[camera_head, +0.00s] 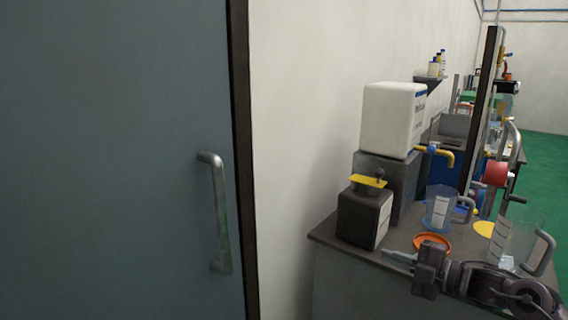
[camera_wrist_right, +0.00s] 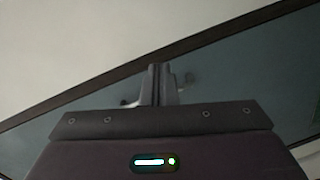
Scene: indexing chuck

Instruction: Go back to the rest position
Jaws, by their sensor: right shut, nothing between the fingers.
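My right gripper (camera_head: 398,257) comes in from the lower right in the head view, in front of the grey bench (camera_head: 340,275). It points left, toward the grey-blue door (camera_head: 120,160). Its fingers are together and empty. In the right wrist view the closed fingers (camera_wrist_right: 158,84) stand upright at the centre, with the wall, a dark frame and a grey-blue panel behind them. My left gripper is not in view.
The bench carries a dark box with a yellow handle (camera_head: 369,181), a white container (camera_head: 390,118), an orange dish (camera_head: 432,243), a clear jug (camera_head: 440,207) and a larger jug (camera_head: 515,242). The door has a metal handle (camera_head: 217,210). Green floor (camera_head: 545,165) shows far right.

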